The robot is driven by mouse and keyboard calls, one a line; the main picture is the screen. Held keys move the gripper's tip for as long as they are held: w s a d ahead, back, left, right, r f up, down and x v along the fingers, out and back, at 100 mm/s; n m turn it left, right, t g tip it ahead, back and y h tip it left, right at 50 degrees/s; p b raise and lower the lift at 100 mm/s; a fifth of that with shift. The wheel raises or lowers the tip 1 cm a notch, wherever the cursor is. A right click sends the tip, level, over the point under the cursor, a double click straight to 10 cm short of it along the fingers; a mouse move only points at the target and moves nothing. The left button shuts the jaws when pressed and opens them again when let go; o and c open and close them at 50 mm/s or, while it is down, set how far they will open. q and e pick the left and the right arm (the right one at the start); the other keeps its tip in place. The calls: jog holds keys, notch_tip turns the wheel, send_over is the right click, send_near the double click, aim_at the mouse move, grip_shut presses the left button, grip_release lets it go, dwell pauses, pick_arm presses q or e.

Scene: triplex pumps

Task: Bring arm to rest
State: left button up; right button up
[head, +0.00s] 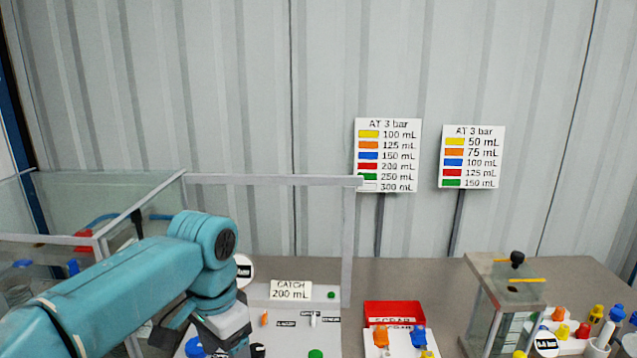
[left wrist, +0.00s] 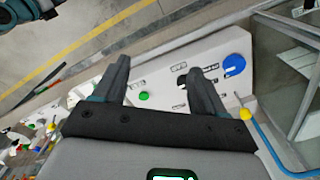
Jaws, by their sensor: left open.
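My left arm (head: 130,285) is teal and reaches in from the left in the head view, bent downward at the wrist over the left part of the bench. My left gripper (left wrist: 158,80) shows in the left wrist view with its two dark fingers apart and nothing between them. Below the fingers lies a white panel (left wrist: 160,97) with a blue knob (left wrist: 234,64), a green button and small black labels. In the head view the wrist partly hides this panel. My right gripper is in neither view.
A clear-walled enclosure with a grey frame (head: 270,180) surrounds the arm's left side. A sign reads CATCH 200 mL (head: 291,290). A red SCRAP bin (head: 394,313), a clear box (head: 500,305) and coloured parts stand to the right. Two colour charts (head: 388,155) stand behind.

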pick_arm(q)
jog(key=s+d+f+n+h, duration=0.1)
jog(key=s+d+f+n, duration=0.1)
jog(key=f, duration=1.3)
jog(key=s+d+f+n+h, duration=0.2)
jog(key=f, duration=1.3)
jog(key=s+f+n, duration=0.2)
jog(key=s+f, duration=0.3)
jog(key=s, duration=0.3)
jog(key=s+a+f+n, duration=0.1)
jog(key=s+f+n, duration=0.2)
jog(key=s+f, duration=0.2)
jog(key=s, duration=0.3)
jog(key=shift+a+f+n+h, duration=0.15)
jog(key=shift+f+n+h, duration=0.15)
jog(key=shift+f+h, duration=0.1)
jog(key=shift+s, duration=0.1)
